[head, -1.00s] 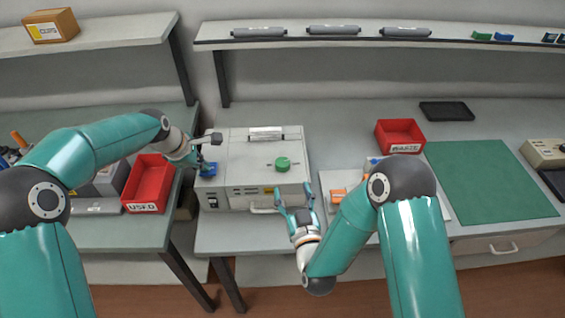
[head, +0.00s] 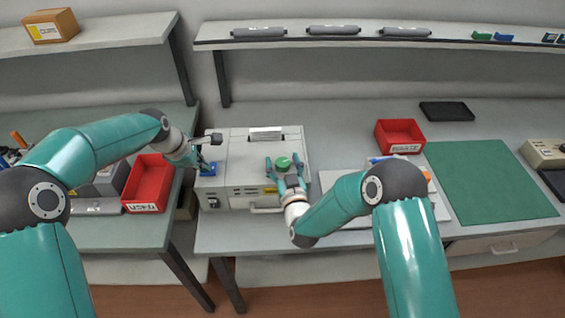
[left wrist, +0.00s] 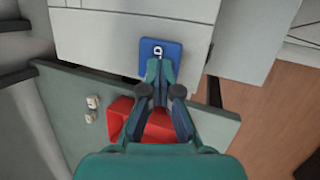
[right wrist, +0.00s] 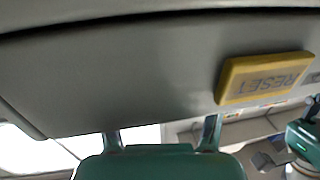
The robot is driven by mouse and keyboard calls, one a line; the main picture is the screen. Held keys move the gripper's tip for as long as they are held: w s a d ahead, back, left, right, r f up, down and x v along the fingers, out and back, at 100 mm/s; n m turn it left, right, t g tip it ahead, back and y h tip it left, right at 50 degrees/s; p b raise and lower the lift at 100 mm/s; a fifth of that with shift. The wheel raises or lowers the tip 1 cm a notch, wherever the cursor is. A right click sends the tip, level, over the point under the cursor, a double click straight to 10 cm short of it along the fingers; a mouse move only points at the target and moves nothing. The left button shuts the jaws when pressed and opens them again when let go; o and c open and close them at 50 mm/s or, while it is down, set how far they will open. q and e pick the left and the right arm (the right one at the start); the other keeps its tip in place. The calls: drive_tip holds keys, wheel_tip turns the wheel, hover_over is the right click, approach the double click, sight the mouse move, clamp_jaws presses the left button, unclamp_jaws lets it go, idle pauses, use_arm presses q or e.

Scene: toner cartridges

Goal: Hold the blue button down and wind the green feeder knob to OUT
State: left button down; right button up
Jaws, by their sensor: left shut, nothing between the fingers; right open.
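The blue button (head: 208,170) is at the left end of the pale grey machine (head: 235,155). My left gripper (head: 203,163) is shut and empty, its tips at the button. In the left wrist view the closed fingers overlap the lower edge of the blue button (left wrist: 160,47); I cannot tell how far it is pressed. The green feeder knob (head: 283,162) is on the machine's top. My right gripper (head: 284,167) is open, with one finger on either side of the knob in the head view; contact is unclear. The knob does not show in the right wrist view.
A yellow RESET piece (right wrist: 265,77) shows on the machine in the right wrist view. A red bin (head: 150,183) stands left of the machine. A red WASTE bin (head: 400,135) and a green mat (head: 490,180) are to the right.

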use_arm(q)
drive_tip(key=shift+f, duration=0.1)
use_arm(e)
drive_tip(key=c, duration=1.2)
drive_tip(key=shift+o, duration=0.2)
drive_tip(key=shift+a+m+h, duration=0.1)
drive_tip(key=shift+m+h, duration=0.4)
drive_tip(key=shift+h, duration=0.6)
drive_tip(key=o, duration=1.2)
drive_tip(key=shift+c, duration=0.2)
drive_tip(key=shift+s, duration=0.1)
drive_tip(key=s, duration=1.2)
drive_tip(key=shift+d, duration=0.3)
drive_tip(key=shift+w, duration=0.1)
